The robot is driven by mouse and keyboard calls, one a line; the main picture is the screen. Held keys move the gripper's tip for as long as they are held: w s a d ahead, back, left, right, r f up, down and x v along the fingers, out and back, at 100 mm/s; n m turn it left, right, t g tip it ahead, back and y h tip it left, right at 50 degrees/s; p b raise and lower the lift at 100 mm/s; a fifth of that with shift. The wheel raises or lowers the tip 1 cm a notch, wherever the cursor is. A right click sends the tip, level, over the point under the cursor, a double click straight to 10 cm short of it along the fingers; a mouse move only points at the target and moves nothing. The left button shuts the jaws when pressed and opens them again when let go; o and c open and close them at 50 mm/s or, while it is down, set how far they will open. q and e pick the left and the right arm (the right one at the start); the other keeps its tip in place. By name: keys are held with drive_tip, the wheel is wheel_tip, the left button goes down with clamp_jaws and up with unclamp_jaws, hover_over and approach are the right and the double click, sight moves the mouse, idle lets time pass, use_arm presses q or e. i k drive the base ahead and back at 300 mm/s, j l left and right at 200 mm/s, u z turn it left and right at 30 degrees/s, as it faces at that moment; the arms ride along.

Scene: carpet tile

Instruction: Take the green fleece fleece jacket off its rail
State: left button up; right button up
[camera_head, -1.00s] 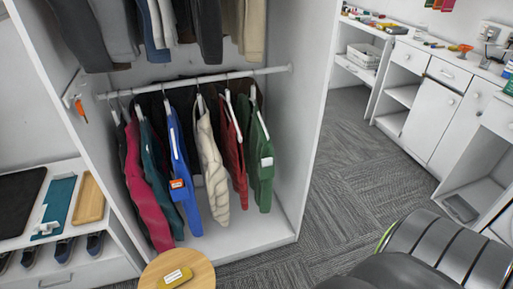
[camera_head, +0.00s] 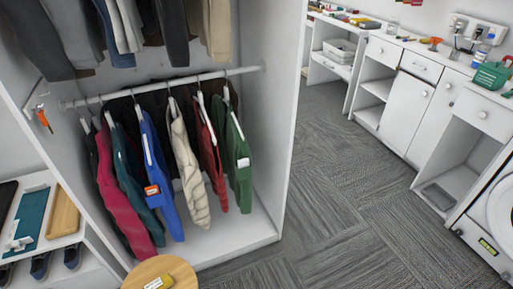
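The green fleece jacket (camera_head: 238,166) hangs at the right end of the lower white rail (camera_head: 165,86) in the open wardrobe, on a white hanger. A pale tag shows on its front. A red jacket (camera_head: 211,160) hangs right beside it on the left, partly overlapping. Further left hang a cream garment (camera_head: 189,168), a blue one (camera_head: 159,172), a teal one (camera_head: 133,180) and a crimson one (camera_head: 118,196). Neither of my grippers is in view.
The wardrobe's right side panel (camera_head: 271,130) stands just right of the green jacket. A round wooden stool top (camera_head: 172,270) sits in front of the wardrobe. Open grey carpet (camera_head: 325,190) lies to the right, before white cabinets (camera_head: 418,112) and a front-loading machine (camera_head: 497,215).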

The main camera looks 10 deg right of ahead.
sight(233, 146)
drive_tip(key=i+l, duration=0.55)
drive_tip(key=l, duration=0.15)
drive_tip(key=i+l, duration=0.6)
drive_tip(key=l+u, duration=0.05)
drive_tip(key=l, duration=0.05)
